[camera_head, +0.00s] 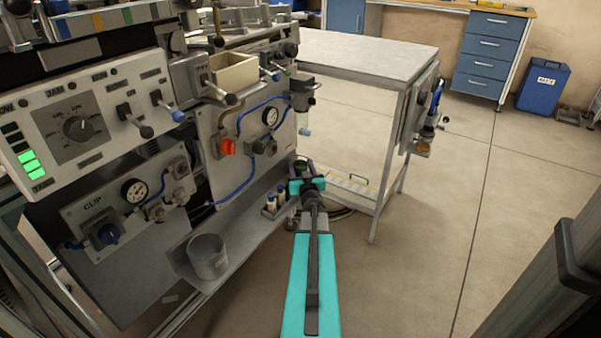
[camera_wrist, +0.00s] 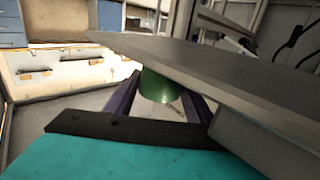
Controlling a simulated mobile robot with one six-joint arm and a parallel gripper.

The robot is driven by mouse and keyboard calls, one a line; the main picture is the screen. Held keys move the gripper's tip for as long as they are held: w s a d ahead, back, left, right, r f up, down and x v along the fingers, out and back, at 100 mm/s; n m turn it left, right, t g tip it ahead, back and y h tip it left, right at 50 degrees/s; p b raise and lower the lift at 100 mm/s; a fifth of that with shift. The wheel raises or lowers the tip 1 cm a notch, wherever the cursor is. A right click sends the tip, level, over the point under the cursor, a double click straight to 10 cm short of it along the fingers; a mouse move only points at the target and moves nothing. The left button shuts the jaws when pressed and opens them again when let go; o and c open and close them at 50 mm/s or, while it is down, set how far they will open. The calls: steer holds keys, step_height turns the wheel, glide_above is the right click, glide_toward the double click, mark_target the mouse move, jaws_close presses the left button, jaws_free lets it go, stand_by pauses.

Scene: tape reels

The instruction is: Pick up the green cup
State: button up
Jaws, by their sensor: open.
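The green cup (camera_wrist: 159,86) shows in the wrist view between the two dark fingers of my gripper (camera_wrist: 158,100). A grey slab edge crosses in front of its upper part. In the head view only a small dark green part of the cup (camera_head: 301,167) shows just beyond my teal gripper (camera_head: 304,178), at the far end of the machine's lower ledge. My gripper is open, with its fingers on either side of the cup. I cannot tell whether either finger touches it.
The grey slab (camera_wrist: 225,75) lies close to my right finger in the wrist view. In the head view, small bottles (camera_head: 271,204) stand left of my gripper, and a grey can (camera_head: 208,257) sits on the machine's ledge (camera_head: 240,222). A grey table (camera_head: 365,55) stands behind; open floor (camera_head: 425,240) lies right.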

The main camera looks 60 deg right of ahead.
steer(key=c, duration=0.8)
steer(key=shift+r, duration=0.15)
steer(key=shift+r+p, duration=0.4)
steer(key=shift+r, duration=0.15)
step_height(320, 180, up, 3)
steer(key=shift+s+a+f+p, duration=0.1)
steer(key=shift+f+p, duration=0.05)
steer(key=shift+p, duration=0.7)
steer(key=s+a+p, duration=0.2)
steer(key=s, duration=0.2)
steer(key=s+a+p, duration=0.1)
steer(key=s+a, duration=0.1)
steer(key=s, duration=0.3)
steer(key=s+a+r+p, duration=0.1)
steer(key=s+a+p, duration=0.1)
steer(key=s, duration=0.3)
steer(key=shift+s+a+p, duration=0.1)
steer(key=shift+a+p, duration=0.2)
steer(key=shift+a, duration=0.1)
